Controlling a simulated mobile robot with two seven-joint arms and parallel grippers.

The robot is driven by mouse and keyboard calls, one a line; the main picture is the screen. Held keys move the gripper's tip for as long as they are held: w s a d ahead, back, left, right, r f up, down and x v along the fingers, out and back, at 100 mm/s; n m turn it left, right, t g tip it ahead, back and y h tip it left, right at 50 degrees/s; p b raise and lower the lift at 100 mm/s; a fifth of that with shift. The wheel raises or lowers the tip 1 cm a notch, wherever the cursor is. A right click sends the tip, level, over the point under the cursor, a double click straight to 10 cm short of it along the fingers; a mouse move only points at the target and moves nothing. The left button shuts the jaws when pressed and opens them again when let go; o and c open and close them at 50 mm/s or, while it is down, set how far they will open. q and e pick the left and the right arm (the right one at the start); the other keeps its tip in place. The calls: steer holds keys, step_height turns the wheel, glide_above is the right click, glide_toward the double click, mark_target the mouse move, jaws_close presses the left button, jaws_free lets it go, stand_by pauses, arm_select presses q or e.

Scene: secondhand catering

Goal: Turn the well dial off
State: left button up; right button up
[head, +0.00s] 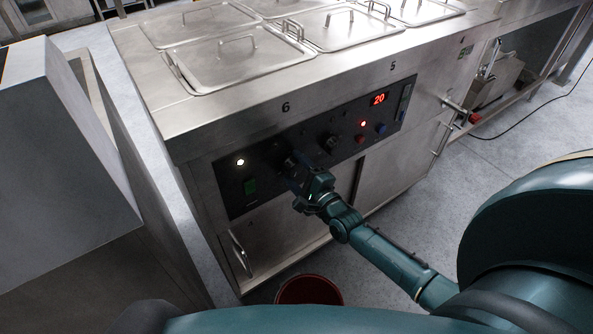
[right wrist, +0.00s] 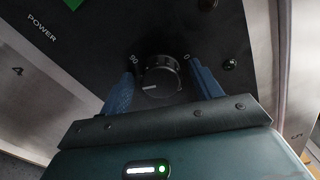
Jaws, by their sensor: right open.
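The well dial (right wrist: 159,77) is a round black knob on a dark control panel. In the right wrist view it sits between the two blue fingers of my open right gripper (right wrist: 163,88), one finger on each side. In the head view my right gripper (head: 298,180) is at the panel and partly hides this dial (head: 289,161). I cannot tell whether the fingers touch it. My left gripper is not in view.
A second black knob (head: 331,143) is to the right on the panel (head: 270,192), with lit lamps and a red display (head: 379,99) reading 20. A green switch (head: 250,186) is to the left. Lidded wells (head: 240,62) are on top. A red bucket (head: 309,290) stands on the floor.

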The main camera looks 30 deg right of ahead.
steer(key=c, duration=1)
